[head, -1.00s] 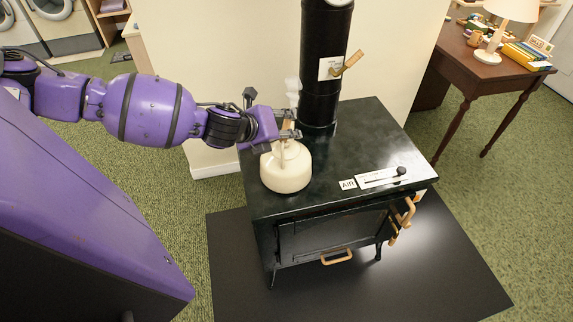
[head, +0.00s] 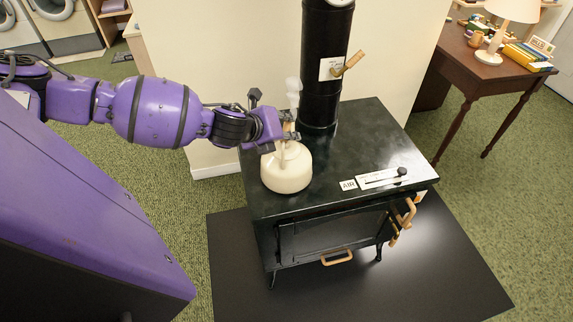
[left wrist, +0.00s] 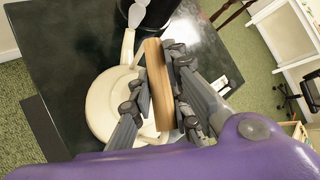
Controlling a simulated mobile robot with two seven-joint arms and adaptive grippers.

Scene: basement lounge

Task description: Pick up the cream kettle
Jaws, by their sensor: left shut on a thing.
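The cream kettle (head: 286,172) is on the left part of the black stove's top (head: 350,150), and it looks upright. I see no clear gap beneath it. My left gripper (head: 289,130) is at the top of the kettle, shut on its handle. In the left wrist view the wooden handle (left wrist: 156,85) lies between the two fingers of my left gripper (left wrist: 160,88), with the cream kettle body (left wrist: 103,105) below and to the left. A pale steam-like plume (head: 293,88) rises behind the gripper. My right gripper is not in view.
A black stovepipe (head: 322,75) stands close behind the kettle. An air slider (head: 380,178) is at the stove's front right. The stove top right of the kettle is mostly clear. A wooden desk (head: 475,70) with a lamp (head: 500,25) stands at the back right.

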